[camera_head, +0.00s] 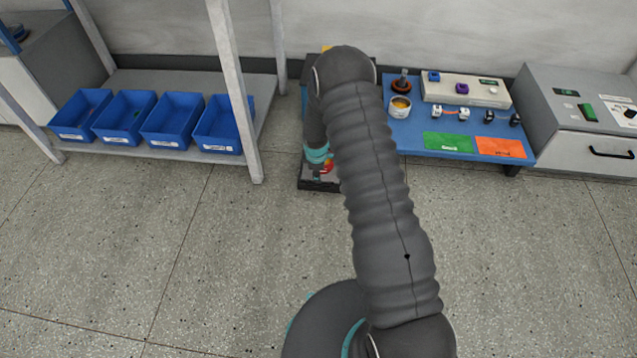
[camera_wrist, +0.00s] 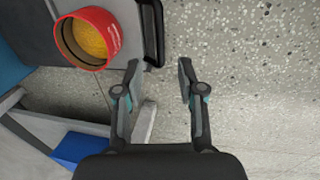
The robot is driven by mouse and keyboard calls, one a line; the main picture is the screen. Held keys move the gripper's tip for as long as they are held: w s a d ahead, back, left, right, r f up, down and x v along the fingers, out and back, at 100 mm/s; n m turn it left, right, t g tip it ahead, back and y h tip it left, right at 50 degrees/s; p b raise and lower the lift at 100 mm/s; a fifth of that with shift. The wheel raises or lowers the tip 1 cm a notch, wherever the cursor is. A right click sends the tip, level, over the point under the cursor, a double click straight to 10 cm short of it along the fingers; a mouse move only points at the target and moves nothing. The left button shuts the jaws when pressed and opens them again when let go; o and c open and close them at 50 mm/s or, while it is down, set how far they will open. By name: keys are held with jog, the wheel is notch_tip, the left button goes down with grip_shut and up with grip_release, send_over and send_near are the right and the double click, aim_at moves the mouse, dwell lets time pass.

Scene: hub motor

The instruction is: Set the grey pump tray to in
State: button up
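The grey pump tray (camera_wrist: 119,36) shows in part at the top of the wrist view. It has a black bar handle (camera_wrist: 152,30) along its edge. A red cup (camera_wrist: 86,38) with yellow-orange contents stands on the tray. My gripper (camera_wrist: 158,64) is open and empty, with its two fingers apart over the floor just short of the handle's near end. In the head view, a dark edge that seems to be the tray's (camera_head: 316,185) and a bit of red show below my arm. My arm hides most of the tray and the gripper's fingers there.
A blue-topped bench (camera_head: 402,140) with parts, a green card and an orange card is right of my arm. A grey cabinet (camera_head: 560,140) stands at the far right. A shelf (camera_head: 185,85) with blue bins (camera_head: 222,125) stands left. The foreground floor is clear.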

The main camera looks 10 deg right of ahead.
aim_at(318, 185)
jog(key=f, duration=0.2)
jog(key=w+f, duration=0.1)
jog(key=f, duration=0.4)
jog(key=shift+w+d+f, duration=0.2)
jog(key=shift+d+f, duration=0.05)
jog(key=shift+f, duration=0.1)
grip_shut()
